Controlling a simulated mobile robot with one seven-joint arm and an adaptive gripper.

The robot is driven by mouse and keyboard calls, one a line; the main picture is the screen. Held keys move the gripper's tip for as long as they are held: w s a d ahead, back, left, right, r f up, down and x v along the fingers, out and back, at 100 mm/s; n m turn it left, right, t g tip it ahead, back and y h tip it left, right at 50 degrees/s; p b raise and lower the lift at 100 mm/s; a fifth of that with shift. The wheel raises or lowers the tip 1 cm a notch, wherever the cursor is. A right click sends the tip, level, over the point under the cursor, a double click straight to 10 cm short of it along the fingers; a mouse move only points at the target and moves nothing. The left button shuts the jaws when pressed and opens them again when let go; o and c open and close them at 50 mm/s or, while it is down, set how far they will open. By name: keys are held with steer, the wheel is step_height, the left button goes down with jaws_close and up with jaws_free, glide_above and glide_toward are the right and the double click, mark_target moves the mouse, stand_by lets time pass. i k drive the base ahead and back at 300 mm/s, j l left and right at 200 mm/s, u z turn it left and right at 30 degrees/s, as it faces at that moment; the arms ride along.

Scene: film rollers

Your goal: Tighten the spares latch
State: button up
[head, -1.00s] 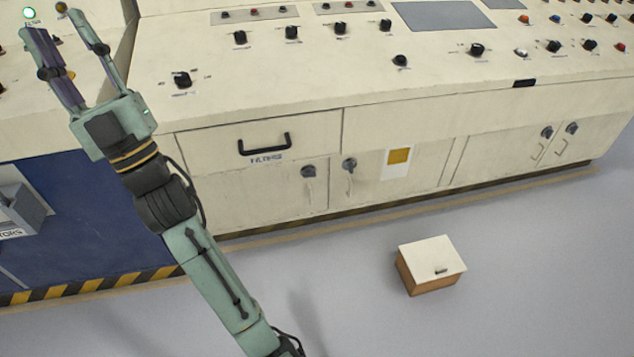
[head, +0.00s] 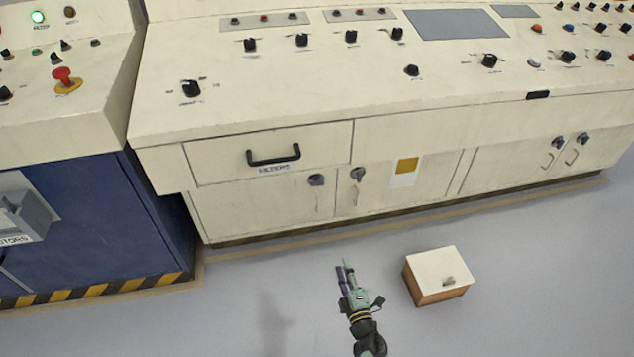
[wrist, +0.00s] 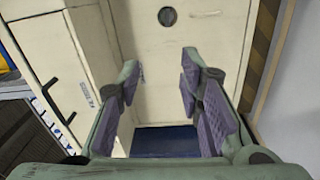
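No label reading "spares" is legible, so I cannot tell which latch is meant. Dark rotary latches sit on the low cream cabinet doors in the head view: one left of centre (head: 316,180), one beside it (head: 358,174), and a pair at right (head: 557,141) (head: 583,138). My gripper (head: 344,268) is left of the box, in front of the cabinet. In the wrist view my gripper (wrist: 160,88) is open and empty, facing cream panels with a dark round fitting (wrist: 167,16).
The drawer marked FILTERS has a black handle (head: 273,154). The sloped console (head: 330,85) above carries knobs and screens. A blue cabinet (head: 90,225) with a striped base stands at left. Grey floor (head: 540,270) is clear right of the box.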

mark_target(316, 181)
steer(key=i+j, duration=0.2)
steer(key=i, duration=0.25)
steer(key=i+j, duration=0.2)
steer(key=i, duration=0.2)
